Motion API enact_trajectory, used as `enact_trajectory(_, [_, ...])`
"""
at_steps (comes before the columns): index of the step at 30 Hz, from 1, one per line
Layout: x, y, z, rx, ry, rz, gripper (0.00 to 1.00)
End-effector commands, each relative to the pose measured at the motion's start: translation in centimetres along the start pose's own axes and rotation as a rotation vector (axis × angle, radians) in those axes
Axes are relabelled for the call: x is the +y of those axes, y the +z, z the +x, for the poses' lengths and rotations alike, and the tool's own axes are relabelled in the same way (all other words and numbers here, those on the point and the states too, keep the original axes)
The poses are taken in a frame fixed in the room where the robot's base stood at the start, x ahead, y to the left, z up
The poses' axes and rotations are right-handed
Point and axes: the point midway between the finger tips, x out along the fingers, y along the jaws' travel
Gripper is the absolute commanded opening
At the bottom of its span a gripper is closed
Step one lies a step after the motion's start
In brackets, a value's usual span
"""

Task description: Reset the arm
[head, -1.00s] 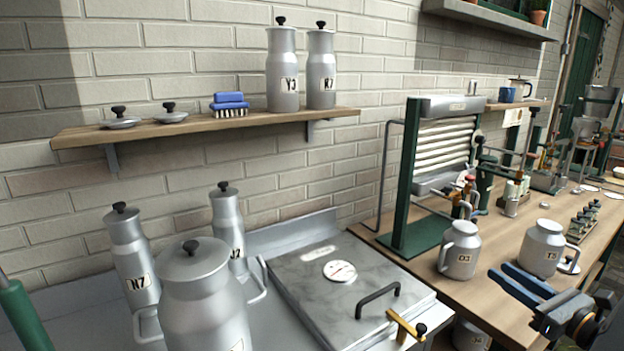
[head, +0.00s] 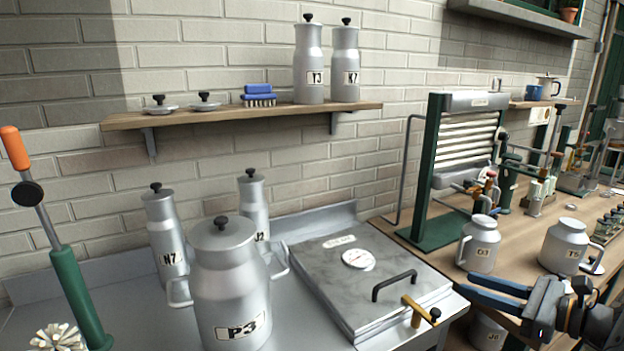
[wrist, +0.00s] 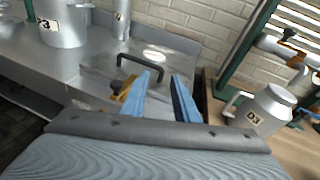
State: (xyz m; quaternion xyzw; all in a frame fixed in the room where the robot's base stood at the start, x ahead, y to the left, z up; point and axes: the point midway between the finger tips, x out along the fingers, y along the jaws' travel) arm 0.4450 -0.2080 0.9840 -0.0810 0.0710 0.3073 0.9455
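My gripper (head: 498,292) is at the lower right of the head view, in front of the wooden bench. Its two blue fingers are apart, with nothing between them. The wrist view shows the same open fingers (wrist: 165,98), with the steel lidded tank (wrist: 110,72) and its black handle beyond them. In the head view the arm stands to the right of the tank (head: 335,300) and in front of the jars D3 (head: 480,245) and T5 (head: 565,246). Most of the arm is out of frame.
Churns P3 (head: 232,290), N7 (head: 166,235) and J2 (head: 255,205) stand on the steel counter. Churns Y3 (head: 308,65) and R7 (head: 345,68), a blue brush (head: 259,97) and two lids are on the shelf (head: 225,118). A green press frame (head: 432,180) stands on the bench.

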Motion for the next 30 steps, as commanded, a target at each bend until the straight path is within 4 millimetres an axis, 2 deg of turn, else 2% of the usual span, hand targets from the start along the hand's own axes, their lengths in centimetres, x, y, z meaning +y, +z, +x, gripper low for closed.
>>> enact_trajectory(3, [4.5,0.0,3.1,0.065,0.186,-0.081,0.28])
enact_trajectory(7, [10.8,-0.6,5.7,0.163,0.451,-0.228,0.28])
enact_trajectory(12, [18.3,-2.5,6.4,0.296,0.815,-0.501,0.28])
enact_trajectory(15, [21.3,-4.0,5.8,0.364,1.017,-0.701,0.28])
enact_trajectory(18, [22.9,-5.3,5.2,0.418,1.199,-0.925,0.28])
enact_trajectory(21, [23.4,-6.3,4.9,0.453,1.359,-1.173,0.28])
enact_trajectory(27, [22.8,-6.8,6.0,0.462,1.572,-1.647,0.28])
enact_trajectory(30, [22.5,-6.5,6.9,0.448,1.620,-1.811,0.28])
